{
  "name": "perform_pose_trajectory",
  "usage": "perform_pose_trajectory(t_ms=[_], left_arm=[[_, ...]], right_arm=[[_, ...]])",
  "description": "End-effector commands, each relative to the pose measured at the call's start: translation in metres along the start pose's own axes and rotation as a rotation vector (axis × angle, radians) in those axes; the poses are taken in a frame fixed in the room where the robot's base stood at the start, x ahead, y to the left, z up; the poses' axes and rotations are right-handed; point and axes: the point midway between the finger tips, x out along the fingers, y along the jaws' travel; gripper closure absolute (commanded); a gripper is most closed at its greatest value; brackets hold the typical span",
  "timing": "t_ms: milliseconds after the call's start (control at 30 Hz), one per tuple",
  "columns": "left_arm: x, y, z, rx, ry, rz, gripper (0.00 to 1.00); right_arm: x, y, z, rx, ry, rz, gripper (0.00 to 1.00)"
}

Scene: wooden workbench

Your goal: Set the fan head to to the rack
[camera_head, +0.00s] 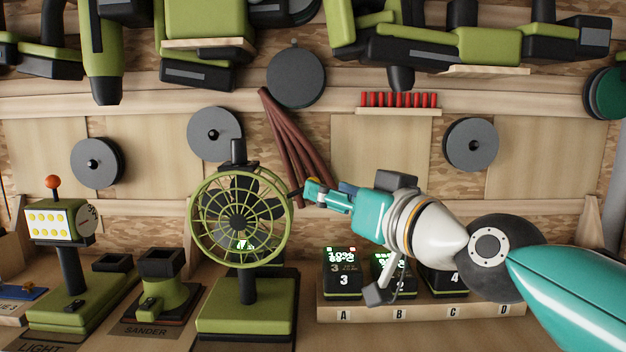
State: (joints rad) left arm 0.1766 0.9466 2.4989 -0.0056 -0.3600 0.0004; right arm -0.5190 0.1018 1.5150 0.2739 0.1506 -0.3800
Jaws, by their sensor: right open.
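A green and black fan stands on the bench left of centre. Its round caged fan head (238,217) faces toward me. The fan's green base (246,312) sits flat, with a dark post up to the head. My right gripper (311,192) comes in from the right and is open, its fingertips at the right rim of the fan cage; I cannot tell whether they touch it. A wooden rack (425,312) lettered A to D lies right of the fan and holds black numbered blocks, partly hidden behind my right arm. My left gripper is not in view.
A green light (70,265) and a sander holder (163,285) stand left of the fan. Dark red rods (290,140) lean behind it. Power tools (200,45) hang above, and grey discs (213,133) are on the wall.

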Motion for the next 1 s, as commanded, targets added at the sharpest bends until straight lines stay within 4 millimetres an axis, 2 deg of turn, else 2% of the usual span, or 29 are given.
perform_pose_trajectory(t_ms=[100,300,700,767,1000], left_arm=[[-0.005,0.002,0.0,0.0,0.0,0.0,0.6],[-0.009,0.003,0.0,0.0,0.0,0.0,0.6],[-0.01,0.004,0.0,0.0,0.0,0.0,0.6],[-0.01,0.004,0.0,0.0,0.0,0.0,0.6],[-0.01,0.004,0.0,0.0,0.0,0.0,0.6]], right_arm=[[0.025,0.0,0.0,0.0,-0.004,0.0,0.51],[0.048,0.001,-0.001,-0.001,-0.002,0.001,0.51],[0.055,0.001,0.0,0.0,0.0,0.002,0.51],[0.055,0.001,0.0,0.0,0.0,0.002,0.59],[0.055,0.002,0.001,-0.001,-0.001,0.003,0.99]])
